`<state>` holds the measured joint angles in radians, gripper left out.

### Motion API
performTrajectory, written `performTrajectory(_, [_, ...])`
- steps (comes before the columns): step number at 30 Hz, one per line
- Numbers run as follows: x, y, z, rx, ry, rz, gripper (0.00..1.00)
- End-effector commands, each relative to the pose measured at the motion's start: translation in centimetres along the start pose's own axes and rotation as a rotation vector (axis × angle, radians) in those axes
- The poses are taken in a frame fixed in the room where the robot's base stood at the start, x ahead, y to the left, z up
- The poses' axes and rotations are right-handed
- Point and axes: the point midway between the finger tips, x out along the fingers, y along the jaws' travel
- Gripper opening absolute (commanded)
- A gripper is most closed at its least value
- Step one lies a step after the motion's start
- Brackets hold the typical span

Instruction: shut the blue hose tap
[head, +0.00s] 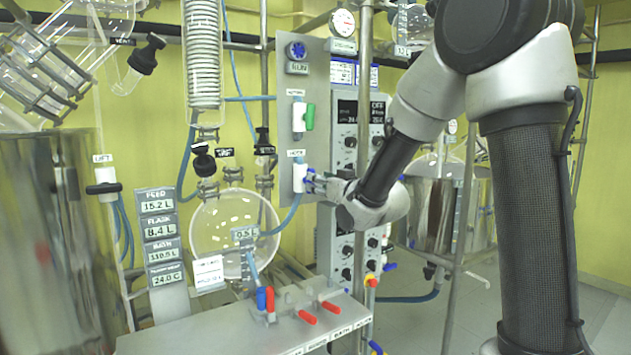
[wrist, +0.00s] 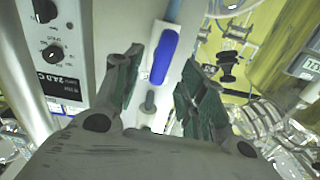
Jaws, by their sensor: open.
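The blue hose tap is a white valve body (head: 299,178) on the grey panel, under a small label. Its blue handle (wrist: 163,57) shows in the wrist view as a rounded lever, roughly in line with the light blue hose (wrist: 174,10). In the head view the handle is mostly hidden by my gripper (head: 320,182). In the wrist view my gripper (wrist: 160,78) is open, its green-padded fingers on either side of the handle's lower end. A gap shows on both sides, and I cannot tell whether either finger touches it.
A similar valve with a green handle (head: 310,117) sits just above on the panel. A grey control box (head: 359,130) with knobs stands close to the right. A round glass flask (head: 234,232) hangs at lower left. Red-handled taps (head: 307,317) line the bench below.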

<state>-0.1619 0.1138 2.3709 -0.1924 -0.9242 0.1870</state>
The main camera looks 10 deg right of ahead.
Motion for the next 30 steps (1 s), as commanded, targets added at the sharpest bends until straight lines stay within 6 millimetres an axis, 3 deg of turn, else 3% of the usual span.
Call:
performTrajectory(7, [3.4, 0.0, 0.1, 0.0, -0.001, 0.001, 0.41])
performTrajectory(17, [4.0, 0.0, 0.0, 0.0, -0.001, 0.001, 0.41])
performTrajectory(24, [4.0, 0.0, 0.0, 0.0, -0.001, 0.001, 0.01])
performTrajectory(30, [4.0, 0.0, 0.0, 0.005, -0.001, 0.001, 0.0])
